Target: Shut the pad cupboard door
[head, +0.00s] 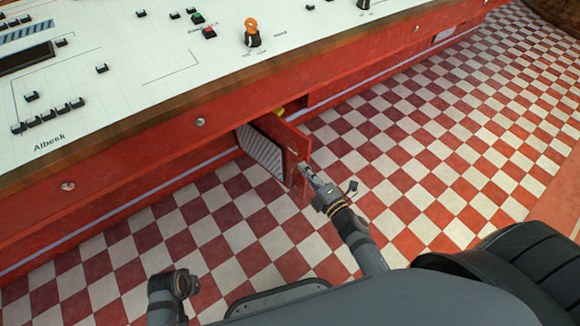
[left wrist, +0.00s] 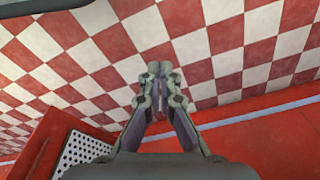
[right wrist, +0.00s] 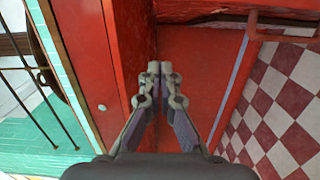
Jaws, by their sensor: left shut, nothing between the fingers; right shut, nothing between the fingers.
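The red pad cupboard door (head: 296,140) stands open, swung out from the red console front, with a grey perforated panel on its left side. The door's edge and perforated panel also show at the lower left in the left wrist view (left wrist: 45,142). My right gripper (head: 306,168) is shut and empty at the door's outer end; I cannot tell whether it touches. In the right wrist view, its closed fingertips (right wrist: 160,68) are in front of red surfaces. My left gripper (left wrist: 160,70) is shut and empty over the checkered floor; its fingertips are not clear in the head view.
The white control panel (head: 120,85) with black switches tops the red console (head: 130,165). Something yellow (head: 279,112) shows inside the opening beside the door. The red and white checkered floor (head: 400,130) is clear around the door.

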